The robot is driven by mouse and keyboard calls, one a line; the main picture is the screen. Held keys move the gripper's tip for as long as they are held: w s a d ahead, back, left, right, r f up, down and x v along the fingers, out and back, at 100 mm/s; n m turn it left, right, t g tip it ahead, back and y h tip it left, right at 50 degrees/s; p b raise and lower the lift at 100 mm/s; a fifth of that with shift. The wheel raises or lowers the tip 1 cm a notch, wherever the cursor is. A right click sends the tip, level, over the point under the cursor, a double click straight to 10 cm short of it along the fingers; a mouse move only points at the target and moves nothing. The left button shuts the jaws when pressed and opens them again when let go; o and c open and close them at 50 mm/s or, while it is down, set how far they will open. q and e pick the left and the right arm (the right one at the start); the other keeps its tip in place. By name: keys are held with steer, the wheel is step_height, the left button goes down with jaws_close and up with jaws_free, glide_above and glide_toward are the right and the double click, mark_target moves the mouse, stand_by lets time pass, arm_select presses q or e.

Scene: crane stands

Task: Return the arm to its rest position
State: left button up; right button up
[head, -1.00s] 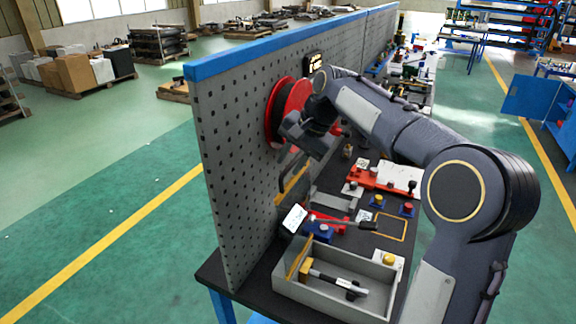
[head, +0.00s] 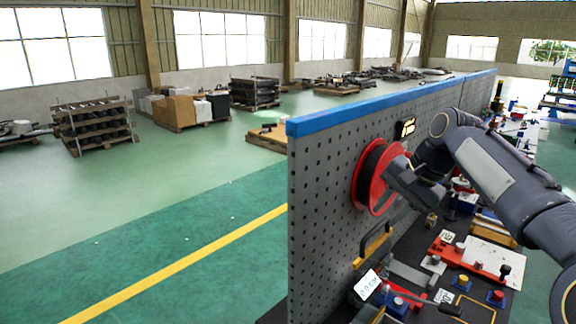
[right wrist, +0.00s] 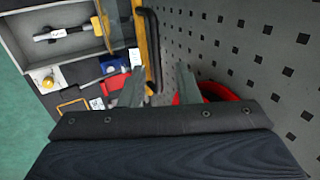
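My right arm comes in from the right in the head view. My right gripper (head: 418,196) is beside a red reel (head: 363,198) with a dark winding, mounted on the grey pegboard (head: 318,200). The gripper partly hides the reel's right side. In the right wrist view the two fingers of the gripper (right wrist: 160,86) stand apart with nothing held between them. The red reel (right wrist: 215,90) shows partly behind the right finger. My left gripper is not in view.
The bench below the pegboard holds a red fixture (head: 470,262), a white card (head: 367,284) and small buttons. A yellow-and-black handled tool (head: 374,246) hangs low on the board. A grey tray (right wrist: 60,45) shows in the right wrist view. The green floor at left is open.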

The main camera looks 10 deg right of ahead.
steer(key=s+a+f+n+b, duration=0.1)
steer(key=s+a+f+n, duration=0.2)
steer(key=s+f, duration=0.4)
steer(key=s+a+f+n+t+b, duration=0.1)
steer(key=s+a+f+n, duration=0.1)
steer(key=s+f, duration=0.5)
steer(key=s+a+f+n+b, duration=0.1)
steer(key=s+a+f+n, duration=0.2)
steer(key=s+f, duration=0.4)
steer(key=s+a, duration=0.1)
steer(key=s, duration=0.6)
steer(key=shift+f+n+t+y+b, duration=0.25)
steer(key=shift+n+t+y+b, duration=0.05)
steer(key=shift+t, duration=0.1)
steer(key=shift+s, duration=0.15)
